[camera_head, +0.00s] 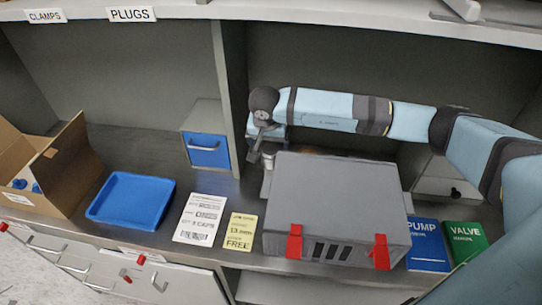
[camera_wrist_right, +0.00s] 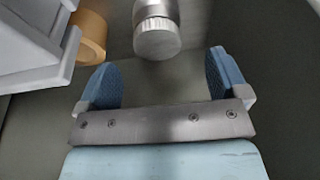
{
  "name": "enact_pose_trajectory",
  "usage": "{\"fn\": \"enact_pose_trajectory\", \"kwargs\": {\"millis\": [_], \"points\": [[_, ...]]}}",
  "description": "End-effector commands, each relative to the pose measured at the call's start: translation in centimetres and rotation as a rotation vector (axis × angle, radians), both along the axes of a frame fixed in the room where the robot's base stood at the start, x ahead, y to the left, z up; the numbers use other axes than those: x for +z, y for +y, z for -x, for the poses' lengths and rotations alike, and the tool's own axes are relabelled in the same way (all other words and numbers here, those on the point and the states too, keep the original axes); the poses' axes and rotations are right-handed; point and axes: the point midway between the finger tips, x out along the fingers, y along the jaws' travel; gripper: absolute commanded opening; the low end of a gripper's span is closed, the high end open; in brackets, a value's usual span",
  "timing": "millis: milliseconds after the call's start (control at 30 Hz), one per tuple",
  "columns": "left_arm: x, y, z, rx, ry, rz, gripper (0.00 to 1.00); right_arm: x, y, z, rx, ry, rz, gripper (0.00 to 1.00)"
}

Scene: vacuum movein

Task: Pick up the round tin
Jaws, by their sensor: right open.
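In the head view the right gripper (camera_head: 258,150) is behind the left back corner of the case, near the shelf divider. My left gripper is not in view.
The large grey case (camera_head: 335,200) with red latches stands in front of the right gripper. A blue drawer box (camera_head: 207,150), blue tray (camera_head: 130,200) and cardboard box (camera_head: 75,165) are at left. Two manuals lie right.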

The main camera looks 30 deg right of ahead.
Motion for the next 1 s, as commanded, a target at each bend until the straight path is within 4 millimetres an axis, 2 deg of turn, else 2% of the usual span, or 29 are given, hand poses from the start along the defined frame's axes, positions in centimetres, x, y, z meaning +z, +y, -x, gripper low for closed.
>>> {"fn": "enact_pose_trajectory", "kwargs": {"millis": [100, 267, 500, 600, 867, 1000], "points": [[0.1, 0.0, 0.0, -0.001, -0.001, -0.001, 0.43, -1.3, -0.2, -0.3, 0.001, 0.000, 0.000, 0.92], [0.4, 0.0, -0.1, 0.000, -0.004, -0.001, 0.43, -2.2, -0.4, -0.4, 0.001, 0.000, -0.001, 0.92], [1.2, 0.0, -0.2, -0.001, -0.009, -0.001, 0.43, -5.6, -1.1, -0.8, 0.001, 0.001, 0.000, 0.92], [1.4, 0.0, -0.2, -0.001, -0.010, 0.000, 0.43, -6.5, -1.2, -1.0, 0.000, 0.000, 0.000, 0.92], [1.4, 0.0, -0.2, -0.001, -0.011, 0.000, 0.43, -6.8, -1.3, -1.1, 0.001, -0.001, 0.000, 0.92], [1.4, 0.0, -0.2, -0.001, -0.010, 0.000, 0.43, -6.8, -1.3, -1.1, 0.001, -0.001, 0.000, 0.62]]}}
